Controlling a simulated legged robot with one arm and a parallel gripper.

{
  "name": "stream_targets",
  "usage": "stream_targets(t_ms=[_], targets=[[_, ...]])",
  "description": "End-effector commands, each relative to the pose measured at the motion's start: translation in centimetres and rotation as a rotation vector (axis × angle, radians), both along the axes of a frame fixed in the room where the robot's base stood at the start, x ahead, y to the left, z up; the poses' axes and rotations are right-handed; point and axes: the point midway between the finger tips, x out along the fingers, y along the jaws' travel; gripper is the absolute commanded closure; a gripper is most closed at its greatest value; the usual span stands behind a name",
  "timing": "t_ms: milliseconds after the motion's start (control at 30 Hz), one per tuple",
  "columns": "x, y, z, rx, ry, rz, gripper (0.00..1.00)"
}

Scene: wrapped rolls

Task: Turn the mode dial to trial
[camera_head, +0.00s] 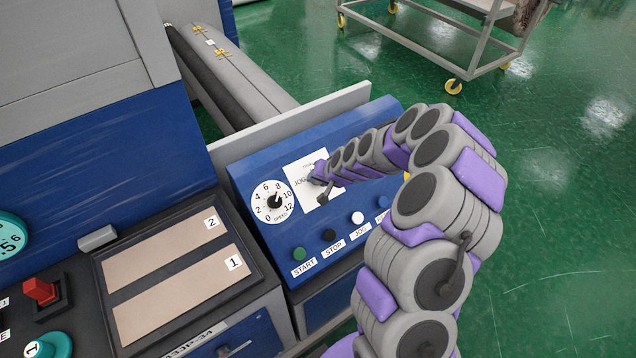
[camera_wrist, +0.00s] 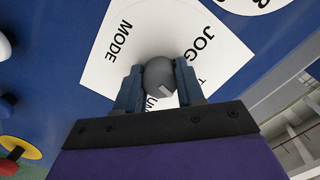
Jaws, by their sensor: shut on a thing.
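The mode dial is a round grey knob (camera_wrist: 160,76) with a small light mark, on a white label plate (camera_wrist: 118,73). In the wrist view MODE and JOG are readable on the plate; other words are partly covered by my fingers. My gripper (camera_wrist: 160,88) has its two blue fingers closed on either side of the knob. In the head view the white plate (camera_head: 303,164) is on the sloped blue panel (camera_head: 250,176), and my gripper (camera_head: 318,180) is over it, hiding most of the dial. I cannot tell which word the mark points at.
A speed dial (camera_head: 272,201) with a round white scale is just left of the plate. Several push buttons, including the green start button (camera_head: 298,254), line the panel's lower edge. A cart (camera_head: 470,55) stands on the green floor behind, with open floor to the right.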

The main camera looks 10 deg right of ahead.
Motion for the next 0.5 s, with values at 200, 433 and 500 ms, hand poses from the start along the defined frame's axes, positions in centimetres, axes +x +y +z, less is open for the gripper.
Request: stream_targets(t_ms=[200,433,500], targets=[[0.54,-0.35,0.45,-0.125,-0.068,0.144,0.93],[0.54,-0.25,0.55,-0.229,-0.110,0.277,0.93],[0.53,-0.22,0.58,-0.253,-0.120,0.308,0.93]])
